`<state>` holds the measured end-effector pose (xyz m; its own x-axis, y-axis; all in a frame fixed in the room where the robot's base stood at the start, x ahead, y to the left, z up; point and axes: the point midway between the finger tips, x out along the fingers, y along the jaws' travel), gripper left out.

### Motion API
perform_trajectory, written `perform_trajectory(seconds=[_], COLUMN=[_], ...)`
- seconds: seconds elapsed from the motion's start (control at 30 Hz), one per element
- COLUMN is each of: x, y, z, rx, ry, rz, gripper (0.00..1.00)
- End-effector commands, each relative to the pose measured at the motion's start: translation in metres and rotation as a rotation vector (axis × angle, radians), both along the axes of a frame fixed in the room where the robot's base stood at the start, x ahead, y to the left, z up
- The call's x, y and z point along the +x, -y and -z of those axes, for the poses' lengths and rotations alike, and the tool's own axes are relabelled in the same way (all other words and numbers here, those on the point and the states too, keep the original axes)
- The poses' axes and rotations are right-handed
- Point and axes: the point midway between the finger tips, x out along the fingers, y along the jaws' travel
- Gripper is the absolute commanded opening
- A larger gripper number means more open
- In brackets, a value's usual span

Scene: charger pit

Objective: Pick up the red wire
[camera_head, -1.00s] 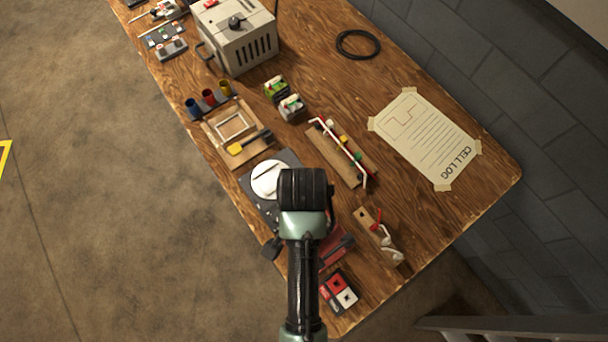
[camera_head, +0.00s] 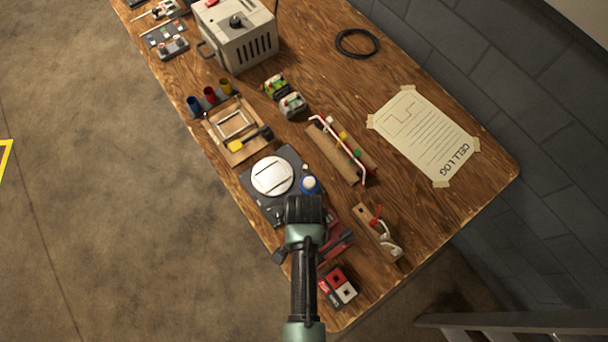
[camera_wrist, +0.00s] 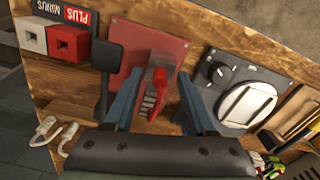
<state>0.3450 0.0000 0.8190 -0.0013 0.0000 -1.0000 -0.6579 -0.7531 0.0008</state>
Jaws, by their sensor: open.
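A small red piece, which may be the red wire (camera_head: 376,213), shows on a narrow wooden block (camera_head: 366,222) beside white curled pieces (camera_head: 388,240), right of my arm in the head view. The white pieces also show at the lower left in the wrist view (camera_wrist: 50,130). My gripper (camera_wrist: 160,80) is open, its two blue-grey fingers either side of a red upright part (camera_wrist: 157,82) on a red plate (camera_wrist: 150,52). I cannot tell whether the fingers touch it. In the head view my arm hides the fingertips.
Red and white PLUS/MINUS blocks (camera_head: 337,284) sit near the table's near edge. A wooden rack (camera_head: 335,155) holds a red-and-white rod. The paper's right side is clear.

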Motion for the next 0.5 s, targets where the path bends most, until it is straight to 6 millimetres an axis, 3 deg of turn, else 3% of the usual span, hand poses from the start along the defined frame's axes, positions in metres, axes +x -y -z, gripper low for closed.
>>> perform_trajectory(seconds=[0.27, 0.5], x=[0.0001, 0.0001], y=[0.0001, 0.0001], z=[0.0035, 0.0033], rx=[-0.001, -0.001], ry=[0.001, 0.001], rz=[0.0, 0.0], gripper=[0.56, 0.16])
